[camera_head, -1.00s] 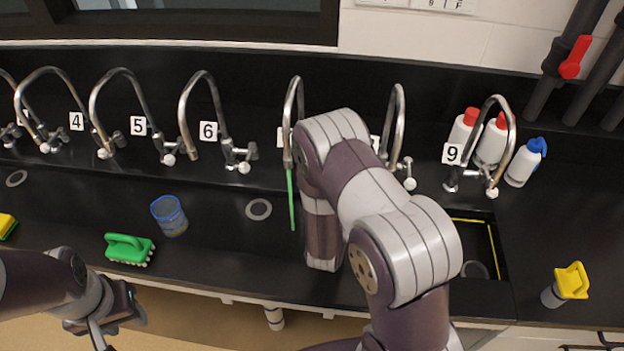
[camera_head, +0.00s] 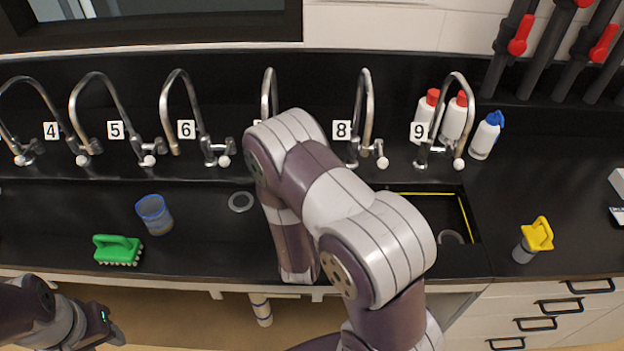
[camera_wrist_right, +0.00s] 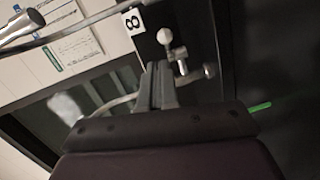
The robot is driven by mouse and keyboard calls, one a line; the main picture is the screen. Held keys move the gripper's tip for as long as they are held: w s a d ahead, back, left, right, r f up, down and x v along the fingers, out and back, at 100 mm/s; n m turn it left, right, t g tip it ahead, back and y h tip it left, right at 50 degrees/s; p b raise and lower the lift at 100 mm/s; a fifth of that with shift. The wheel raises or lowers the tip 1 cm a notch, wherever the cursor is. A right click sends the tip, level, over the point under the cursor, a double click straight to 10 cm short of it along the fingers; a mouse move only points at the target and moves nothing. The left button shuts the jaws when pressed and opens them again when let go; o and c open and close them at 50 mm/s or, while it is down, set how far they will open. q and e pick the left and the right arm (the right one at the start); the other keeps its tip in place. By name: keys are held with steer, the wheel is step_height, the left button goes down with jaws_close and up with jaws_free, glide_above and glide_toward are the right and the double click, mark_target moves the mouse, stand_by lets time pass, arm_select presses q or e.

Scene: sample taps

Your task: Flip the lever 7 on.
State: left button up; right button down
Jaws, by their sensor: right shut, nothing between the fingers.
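Tap 7 (camera_head: 268,92) shows only its chrome neck in the head view; my right arm hides its label and lever. In the right wrist view, a lever with a white ball knob (camera_wrist_right: 165,36) is just below label 8 (camera_wrist_right: 132,21), which fits tap 7's lever. My right gripper (camera_wrist_right: 158,72) is shut and empty, its fingertips close to that lever; contact cannot be told. A thin green streak (camera_wrist_right: 260,106) lies to the right there. The right gripper is hidden in the head view. My left gripper (camera_head: 110,330) is low at the left, its fingers unclear.
Tap 6 (camera_head: 180,100) and tap 8 (camera_head: 366,105) stand on either side. A blue-rimmed cup (camera_head: 154,214) and a green brush (camera_head: 118,249) are on the black counter at left. Several bottles (camera_head: 453,118) stand by tap 9. A yellow-topped container (camera_head: 537,236) is at right.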

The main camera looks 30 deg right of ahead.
steer(key=s+a, duration=0.1)
steer(key=s, duration=0.4)
steer(key=w+a+m+g+y, duration=0.1)
steer(key=a+m+g+y, duration=0.1)
steer(key=a+y, duration=0.1)
steer(key=w+a+f+m+g+y, duration=0.1)
steer(key=a+m+g+y, duration=0.1)
steer(key=a+y, duration=0.1)
steer(key=w+a+m+g+y, duration=0.1)
steer(key=a+m+g+y, duration=0.1)
steer(key=a+y, duration=0.1)
steer(key=shift+a+f+y+b, duration=0.25)
steer(key=shift+a+y+b, duration=0.05)
arm_select(q)
steer(key=shift+w+d+f, duration=0.5)
steer(key=shift+w+d, duration=0.05)
steer(key=shift+d, duration=0.1)
arm_select(e)
steer(key=s+r+m+g+y, duration=0.1)
steer(key=s+r+g, duration=0.3)
steer(key=s, duration=0.5)
steer(key=shift+s+r+m+g, duration=0.35)
steer(key=shift+m+g, duration=0.25)
steer(key=shift+g, duration=0.1)
arm_select(q)
steer(key=shift+d, duration=0.1)
arm_select(e)
steer(key=shift+d, duration=0.1)
